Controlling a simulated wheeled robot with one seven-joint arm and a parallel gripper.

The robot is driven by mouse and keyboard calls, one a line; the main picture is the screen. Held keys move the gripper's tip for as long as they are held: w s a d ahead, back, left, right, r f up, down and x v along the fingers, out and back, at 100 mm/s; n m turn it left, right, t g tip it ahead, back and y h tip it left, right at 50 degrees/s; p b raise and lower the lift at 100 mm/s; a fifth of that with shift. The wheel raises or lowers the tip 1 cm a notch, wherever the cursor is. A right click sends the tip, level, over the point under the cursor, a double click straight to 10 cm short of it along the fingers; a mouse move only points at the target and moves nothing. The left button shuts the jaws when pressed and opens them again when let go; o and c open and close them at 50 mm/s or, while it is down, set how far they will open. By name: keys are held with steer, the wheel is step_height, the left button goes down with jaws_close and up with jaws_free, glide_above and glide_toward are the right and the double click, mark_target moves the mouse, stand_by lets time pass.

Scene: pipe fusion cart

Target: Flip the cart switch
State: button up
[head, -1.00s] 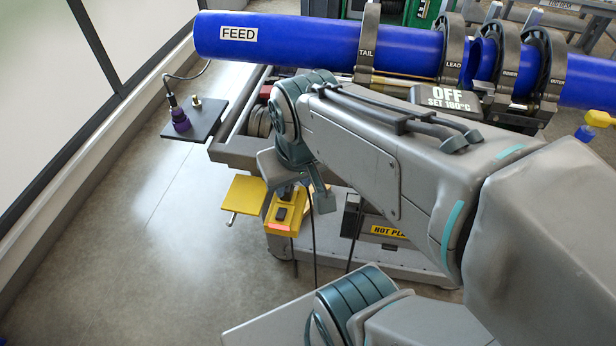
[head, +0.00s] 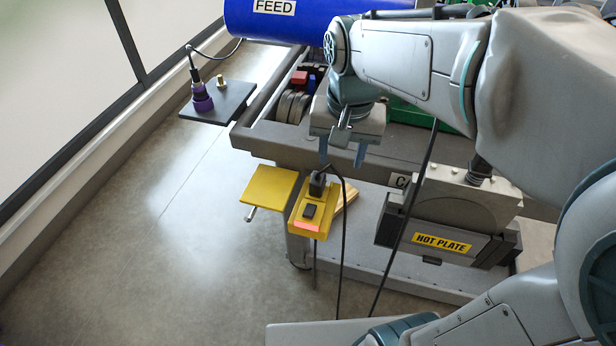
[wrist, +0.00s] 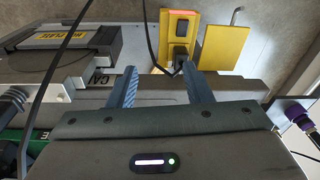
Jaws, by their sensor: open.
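The cart switch is a small black rocker (head: 310,211) on a yellow box (head: 325,208) with a red-orange strip at its near end. A black plug (head: 317,184) with a cable sits in the box behind the rocker. My gripper (head: 342,162) is open and empty, above and behind the box in the head view. In the wrist view the two blue-grey fingers (wrist: 163,88) point toward the box, with the rocker (wrist: 182,28) and plug (wrist: 181,56) beyond the tips. The gripper appears apart from the switch.
A yellow flap (head: 269,190) sticks out left of the switch box. The hot plate unit (head: 442,243) stands on the right. Black cables hang beside the box. A dark shelf (head: 219,101) holds a purple connector. Floor at left is clear.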

steer(key=m+g+b, duration=0.1)
steer(key=b, duration=0.4)
glide_above(310, 209)
step_height(310, 209, down, 7)
step_height(310, 209, down, 14)
steer(key=b, duration=0.3)
steer(key=shift+r, duration=0.25)
steer(key=shift+c, duration=0.3)
